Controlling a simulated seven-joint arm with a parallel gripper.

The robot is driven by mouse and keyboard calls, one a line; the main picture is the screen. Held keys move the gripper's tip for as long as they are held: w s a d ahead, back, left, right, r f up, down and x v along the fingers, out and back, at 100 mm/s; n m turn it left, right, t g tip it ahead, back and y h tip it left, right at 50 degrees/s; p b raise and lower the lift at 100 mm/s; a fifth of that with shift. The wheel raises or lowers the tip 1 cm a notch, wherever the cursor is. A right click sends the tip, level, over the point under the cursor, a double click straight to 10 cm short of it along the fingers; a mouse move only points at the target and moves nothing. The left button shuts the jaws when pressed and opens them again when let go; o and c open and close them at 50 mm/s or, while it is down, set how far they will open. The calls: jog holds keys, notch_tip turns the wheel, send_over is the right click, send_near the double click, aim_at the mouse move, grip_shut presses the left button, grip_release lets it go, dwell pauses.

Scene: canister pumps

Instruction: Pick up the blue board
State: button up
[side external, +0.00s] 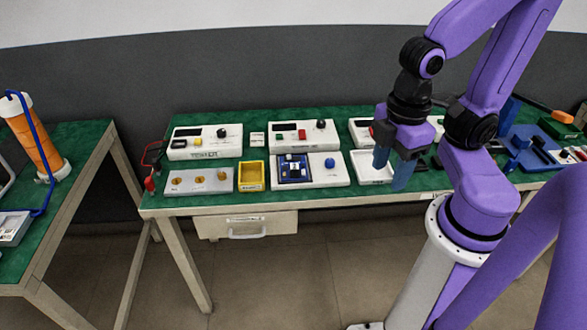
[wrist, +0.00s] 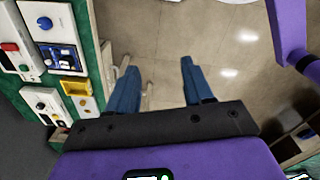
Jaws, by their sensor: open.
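A dark blue board (side external: 295,180) with small black and white parts on it lies on the left part of a white box with a blue knob, at the front of the green table. It also shows at the upper left in the wrist view (wrist: 68,66). My gripper (side external: 391,171) is open and empty, to the right of the board and apart from it. In the wrist view its two blue fingers (wrist: 158,68) point over the floor beyond the table edge.
A yellow bin (side external: 251,186) and a grey panel with yellow knobs (side external: 199,181) stand left of the board. White boxes with displays (side external: 304,146) stand behind. A white tray (side external: 371,181) lies to the right. A blue tray (side external: 512,143) sits far right.

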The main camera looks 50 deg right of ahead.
jog(key=shift+o, duration=0.8)
jog(key=n+t+h, duration=0.9)
jog(key=n+h, duration=0.1)
jog(key=n, duration=0.4)
send_near(295, 169)
jog(key=x, duration=0.6)
jog(key=shift+w+d, duration=0.2)
jog(key=shift+w, duration=0.2)
jog(key=shift+x, duration=2.7)
jog(key=shift+s, duration=0.15)
